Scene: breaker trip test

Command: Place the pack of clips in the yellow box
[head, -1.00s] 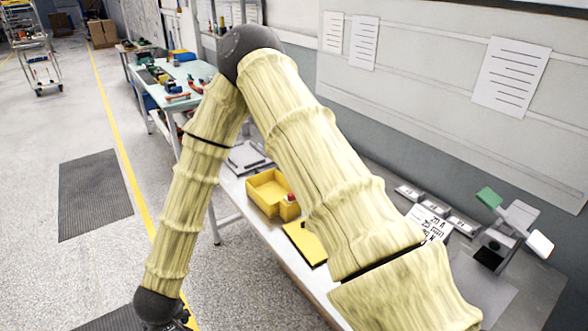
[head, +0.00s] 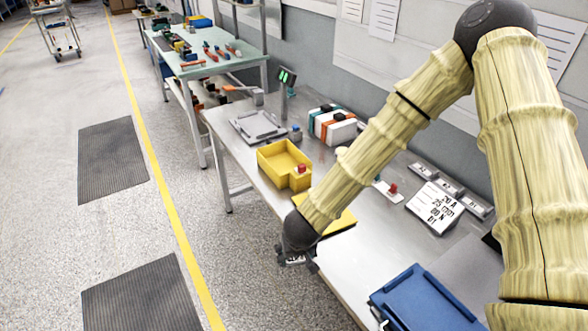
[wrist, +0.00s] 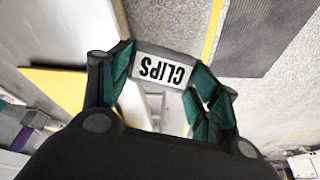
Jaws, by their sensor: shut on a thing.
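My gripper (head: 297,262) is at the front edge of the workbench, right of and nearer than the yellow box. In the wrist view my gripper (wrist: 163,85) is shut on the pack of clips (wrist: 163,71), a grey pack with a white label reading "CLIPS". The pack is held between the two green-padded fingers. In the head view the pack is mostly hidden by the wrist. The yellow box (head: 268,168) stands open on the bench, with a smaller yellow compartment at its right front holding a red-topped item (head: 301,169).
A flat yellow plate (head: 338,221) lies beside my gripper. A blue tray (head: 425,300) is at the bench's near end. A grey scale-like device (head: 258,127) and a white case with coloured straps (head: 333,125) stand behind the box. A label card (head: 435,207) lies to the right.

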